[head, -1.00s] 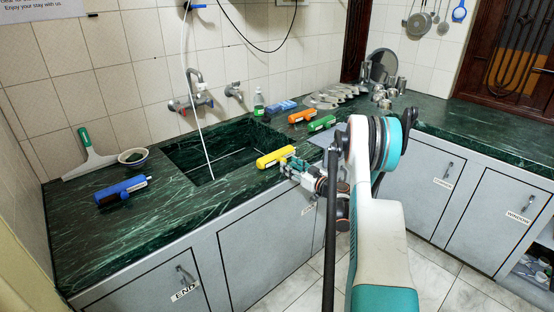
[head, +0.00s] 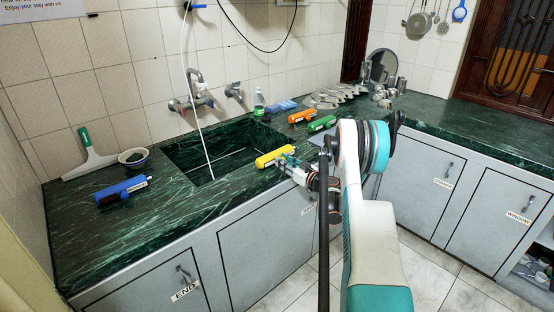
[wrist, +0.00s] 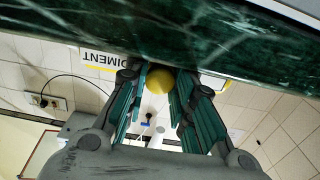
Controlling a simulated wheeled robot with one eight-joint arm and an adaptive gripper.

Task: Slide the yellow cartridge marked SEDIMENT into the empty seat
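The yellow cartridge (head: 274,157) lies near the front edge of the dark green counter, right of the sink opening. My gripper (head: 287,161) is at its right side, low over the counter edge. In the upside-down wrist view, the letters "DIMENT" show on its white label (wrist: 100,58). A round yellow part (wrist: 159,80) sits between the fingertips of my gripper (wrist: 160,82), one finger on each side. The fingers stand apart; whether they press on the yellow part is unclear. I cannot make out the empty seat in these views.
A blue cartridge (head: 122,190) lies at the left of the counter. Orange (head: 302,116) and green (head: 322,124) cartridges lie behind the yellow one. The sink (head: 205,160) is open beside it, with a white hose (head: 195,100) hanging in.

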